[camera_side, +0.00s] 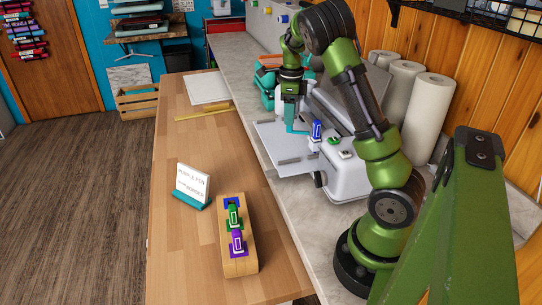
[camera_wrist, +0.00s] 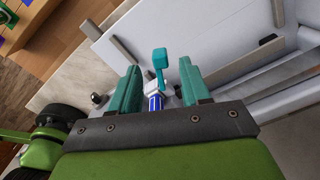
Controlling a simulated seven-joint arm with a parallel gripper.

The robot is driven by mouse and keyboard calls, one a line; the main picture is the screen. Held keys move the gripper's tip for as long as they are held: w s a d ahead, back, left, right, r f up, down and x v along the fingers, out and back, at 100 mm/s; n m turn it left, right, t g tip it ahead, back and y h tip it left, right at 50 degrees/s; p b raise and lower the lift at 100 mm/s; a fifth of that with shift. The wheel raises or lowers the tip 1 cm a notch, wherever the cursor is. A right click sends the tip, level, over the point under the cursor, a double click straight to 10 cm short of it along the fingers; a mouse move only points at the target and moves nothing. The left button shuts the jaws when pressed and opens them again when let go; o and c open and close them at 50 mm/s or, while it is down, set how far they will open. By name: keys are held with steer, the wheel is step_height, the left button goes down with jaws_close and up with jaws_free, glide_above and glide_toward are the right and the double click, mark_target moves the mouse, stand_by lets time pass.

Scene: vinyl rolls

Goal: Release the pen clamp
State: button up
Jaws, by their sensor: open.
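The white cutting machine (camera_side: 348,178) stands on the grey counter. A blue pen (camera_side: 317,129) is upright at its carriage; in the wrist view the blue pen (camera_wrist: 155,102) shows beyond my gripper's palm. A teal lever (camera_wrist: 160,62), seemingly the pen clamp's, sticks up just beyond the pen. My gripper (camera_wrist: 160,82) is open, with a teal finger on each side of the pen and lever and gaps on both sides. In the side view my gripper (camera_side: 294,124) is pointing down left of the blue pen. The clamp's lower part is hidden.
A wooden pen block (camera_side: 240,265) on the wooden table holds a green pen (camera_side: 234,217) and a purple pen (camera_side: 238,242), with a blue-marked place behind them. A small sign (camera_side: 192,184) reading "purple pen" and "border" stands beside it. White rolls (camera_side: 425,115) stand behind my arm.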

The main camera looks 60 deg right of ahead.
step_height(320, 180, up, 14)
stand_by(0.3)
steer(key=s+a+f+n+t+y, duration=0.1)
steer(key=a+f+n+t, duration=0.1)
steer(key=a+n, duration=0.65)
steer(key=s+a+f+n+t, duration=0.1)
steer(key=a+f+n+t, duration=0.1)
steer(key=a+n, duration=0.6)
steer(key=s+a+n+t, duration=0.1)
steer(key=s+a+n, duration=0.3)
steer(key=a, duration=0.3)
steer(key=s+a+n+t+y, duration=0.1)
steer(key=s+a+n+t, duration=0.1)
steer(key=s+a+n, duration=0.2)
steer(key=a+n, duration=0.3)
steer(key=shift+s+a+r, duration=0.2)
steer(key=shift+s+a, duration=0.05)
steer(key=shift+s, duration=0.05)
